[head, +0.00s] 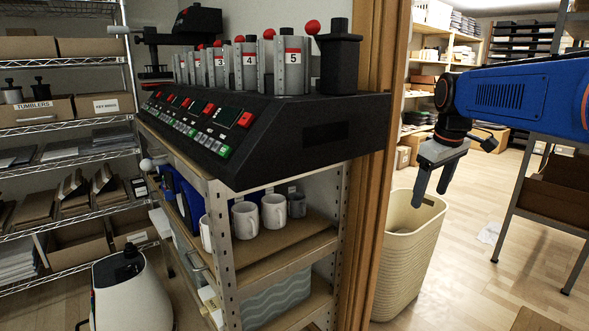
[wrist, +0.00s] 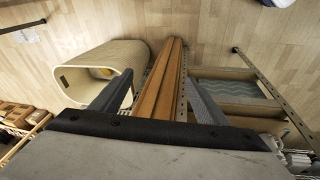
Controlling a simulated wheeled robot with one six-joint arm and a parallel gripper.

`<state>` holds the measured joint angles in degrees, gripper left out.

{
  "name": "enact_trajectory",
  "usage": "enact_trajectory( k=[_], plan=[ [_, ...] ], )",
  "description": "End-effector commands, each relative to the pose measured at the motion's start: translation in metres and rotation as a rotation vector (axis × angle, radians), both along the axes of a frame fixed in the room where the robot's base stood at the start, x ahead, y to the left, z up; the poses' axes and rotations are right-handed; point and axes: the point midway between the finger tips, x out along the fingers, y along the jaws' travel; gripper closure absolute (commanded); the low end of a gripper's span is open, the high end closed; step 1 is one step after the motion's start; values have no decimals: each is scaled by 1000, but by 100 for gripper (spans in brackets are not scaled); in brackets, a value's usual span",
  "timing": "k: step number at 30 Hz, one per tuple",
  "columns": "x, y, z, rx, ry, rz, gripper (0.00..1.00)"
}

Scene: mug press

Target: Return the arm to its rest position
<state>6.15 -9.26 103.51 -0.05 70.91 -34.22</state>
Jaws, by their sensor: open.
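My gripper (head: 431,190) hangs pointing down at the right of the head view, in front of and above a cream bin. Its two dark fingers are apart and nothing is between them. The wrist view also shows my gripper (wrist: 155,95), open, above the wooden post and the bin. My blue arm (head: 520,95) reaches in from the right edge. The mug press (head: 270,130), a black console with numbered stations up to 5, stands on a shelf unit left of the gripper, apart from it.
A wooden post (head: 370,150) stands between the press and my gripper. The cream bin (head: 405,260) stands on the floor beside it. White mugs (head: 245,220) sit on the shelf under the press. Wire racks (head: 65,145) line the left. Open floor lies behind the bin.

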Motion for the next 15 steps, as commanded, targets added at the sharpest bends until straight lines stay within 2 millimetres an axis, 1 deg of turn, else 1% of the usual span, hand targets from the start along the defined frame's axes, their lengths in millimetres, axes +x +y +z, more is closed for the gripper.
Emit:
enact_trajectory(
  k=[1,3,5,9,11,15],
  plan=[
    [-18,5,-3,6,-10,-20,32],
    [-40,11,-11,17,-22,-54,32],
    [-59,16,-17,26,-33,-83,32],
    [-103,26,-37,50,-57,-150,32],
    [-121,30,-46,61,-68,-179,32],
    [-163,38,-71,87,-92,-243,32]
  ],
)
